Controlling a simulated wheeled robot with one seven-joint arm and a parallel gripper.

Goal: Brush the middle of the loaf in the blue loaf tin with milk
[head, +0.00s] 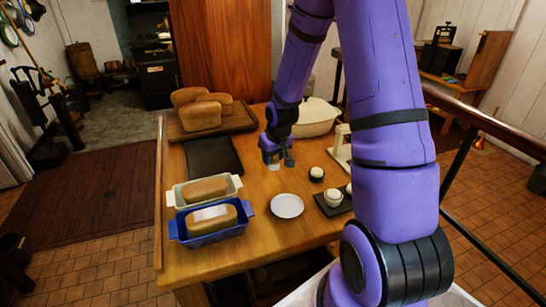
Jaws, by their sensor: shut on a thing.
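The blue loaf tin (212,233) stands near the left front of the wooden table, with a brown loaf (207,220) in it. A pale, glossy patch shows on the loaf's top. A cream loaf tin (235,182) with another loaf (205,189) stands just behind it. My gripper (277,163) is over the table, behind and right of the tins, pointing down. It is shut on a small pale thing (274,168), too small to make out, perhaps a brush. A white round dish (287,206) lies right of the blue tin; I cannot tell if it holds milk.
Several loaves (201,116) sit on a wooden tray at the back left, with a dark flat tray (213,157) before it. A large cream dish (316,117) is behind my gripper. Small pots (316,174) (333,198) and a white stand (340,152) are to the right.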

